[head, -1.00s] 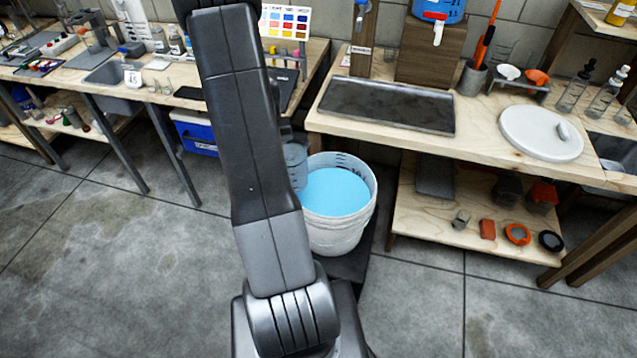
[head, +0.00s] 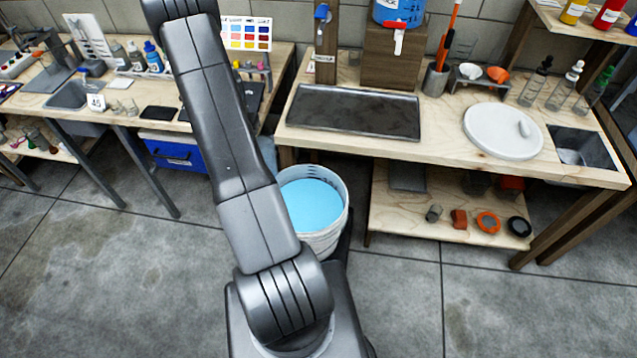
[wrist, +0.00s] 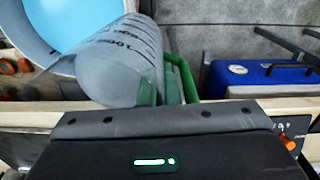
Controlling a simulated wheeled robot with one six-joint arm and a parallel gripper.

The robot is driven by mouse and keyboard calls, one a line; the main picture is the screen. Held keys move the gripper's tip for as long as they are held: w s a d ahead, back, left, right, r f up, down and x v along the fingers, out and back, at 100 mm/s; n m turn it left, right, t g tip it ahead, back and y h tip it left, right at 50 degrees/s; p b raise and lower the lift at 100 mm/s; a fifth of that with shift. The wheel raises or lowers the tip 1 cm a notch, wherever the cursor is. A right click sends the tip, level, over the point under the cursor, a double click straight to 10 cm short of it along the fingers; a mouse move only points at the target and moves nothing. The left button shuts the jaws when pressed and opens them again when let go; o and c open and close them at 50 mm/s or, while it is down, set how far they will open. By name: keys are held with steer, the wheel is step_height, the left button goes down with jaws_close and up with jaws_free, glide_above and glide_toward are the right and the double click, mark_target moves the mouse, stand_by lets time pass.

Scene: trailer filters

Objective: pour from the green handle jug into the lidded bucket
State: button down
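The bucket (head: 318,241) is white and stands on the floor at the front of the benches, partly behind my arm. Its top is open and light blue fills the inside. It also shows at the upper left of the wrist view (wrist: 28,42). The clear graduated jug (wrist: 118,62) with a green handle (wrist: 184,78) is at my gripper (wrist: 166,96), which appears shut on the handle. The jug overlaps the bucket's rim in the wrist view; its tilt and contents are unclear. In the head view a sliver of the jug (head: 268,152) shows beside the bucket's left rim.
A round white lid with a knob (head: 498,132) lies on the right bench. A dark tray (head: 354,112) lies left of it. A blue case (head: 172,152) sits under the left bench. Small items rest on the lower shelf (head: 415,215). The floor right of the bucket is clear.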

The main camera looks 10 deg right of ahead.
mark_target(268, 150)
steer(key=shift+w+d, duration=0.2)
steer(key=shift+w, duration=0.35)
steer(key=shift+s, duration=0.1)
steer(key=s+d+t+y, duration=0.2)
steer(key=t+y, duration=0.1)
steer(key=s+d+t+y+b, duration=0.1)
steer(key=shift+s+d+f+y, duration=0.3)
steer(key=shift+d, duration=0.05)
stand_by(0.6)
steer(key=shift+s+d+t+y+b, duration=0.3)
steer(key=shift+s+d+t+b, duration=0.15)
steer(key=shift+b, duration=1.5)
steer(key=shift+s+d+f+t+y+b, duration=0.2)
steer(key=shift+f+t+y+b, duration=0.25)
steer(key=shift+b, duration=1.25)
